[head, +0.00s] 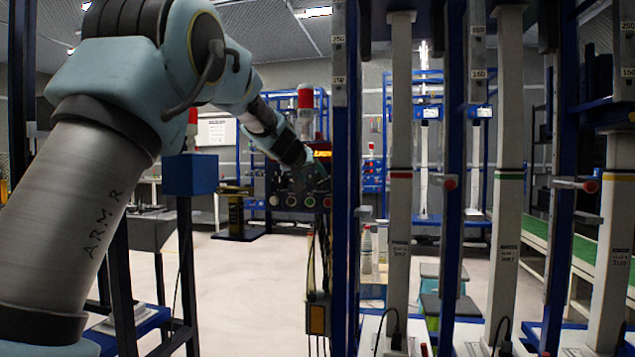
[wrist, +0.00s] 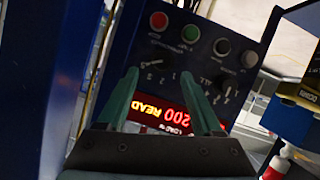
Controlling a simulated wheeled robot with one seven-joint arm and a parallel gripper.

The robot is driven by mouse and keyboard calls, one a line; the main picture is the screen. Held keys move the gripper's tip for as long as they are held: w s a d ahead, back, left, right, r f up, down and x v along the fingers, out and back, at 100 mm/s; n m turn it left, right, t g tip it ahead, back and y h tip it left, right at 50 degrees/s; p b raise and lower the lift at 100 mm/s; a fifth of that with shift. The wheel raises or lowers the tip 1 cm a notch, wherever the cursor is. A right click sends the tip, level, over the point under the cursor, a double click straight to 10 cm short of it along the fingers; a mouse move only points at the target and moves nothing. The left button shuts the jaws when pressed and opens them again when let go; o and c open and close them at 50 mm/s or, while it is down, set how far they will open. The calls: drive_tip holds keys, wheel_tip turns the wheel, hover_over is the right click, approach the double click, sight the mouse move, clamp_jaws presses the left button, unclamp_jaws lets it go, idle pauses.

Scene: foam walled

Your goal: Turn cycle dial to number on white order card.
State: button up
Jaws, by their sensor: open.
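A dark control panel (wrist: 200,50) fills much of the wrist view, seen tilted. In the head view my gripper (head: 312,182) is small and dark against the panel (head: 300,201). I cannot identify a white order card.
Red (wrist: 159,20) and green (wrist: 190,33) buttons sit above the dials. A lit red display (wrist: 160,112) appears upside down between my fingers. Blue posts (head: 342,180) and white columns (head: 400,200) stand close on the right. Pale floor (head: 255,275) is open at left centre.

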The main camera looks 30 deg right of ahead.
sight(317, 182)
drive_tip(key=shift+p+x, duration=0.6)
drive_tip(key=shift+x, duration=2.2)
drive_tip(key=shift+w+a, duration=0.1)
drive_tip(key=shift+w, duration=0.05)
clamp_jaws()
